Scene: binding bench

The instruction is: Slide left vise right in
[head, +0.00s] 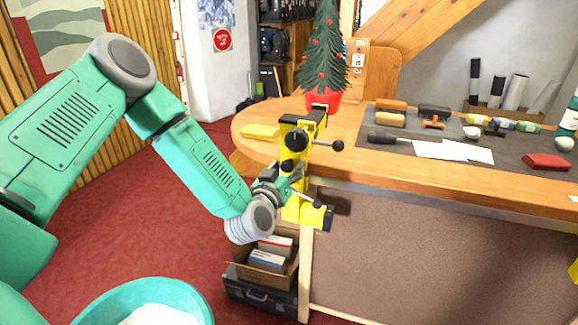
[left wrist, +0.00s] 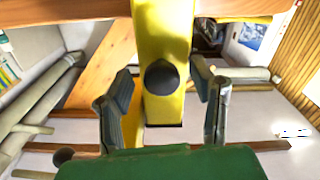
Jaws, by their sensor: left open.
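The left vise (head: 291,137) is yellow with black fittings and is mounted at the left end of the wooden bench. An upper bar with a dark ball end (head: 338,145) sticks out to its right, and a lower one ends in another dark ball (head: 318,203). My left gripper (head: 296,184) is at the vise's front, at mid height, partly overlapping it. In the left wrist view, its open fingers stand either side of the yellow vise body (left wrist: 163,25) and a dark round knob (left wrist: 162,77). I cannot tell whether they touch. My right gripper is out of view.
A cardboard box (head: 262,236) and dark case stand below the vise.

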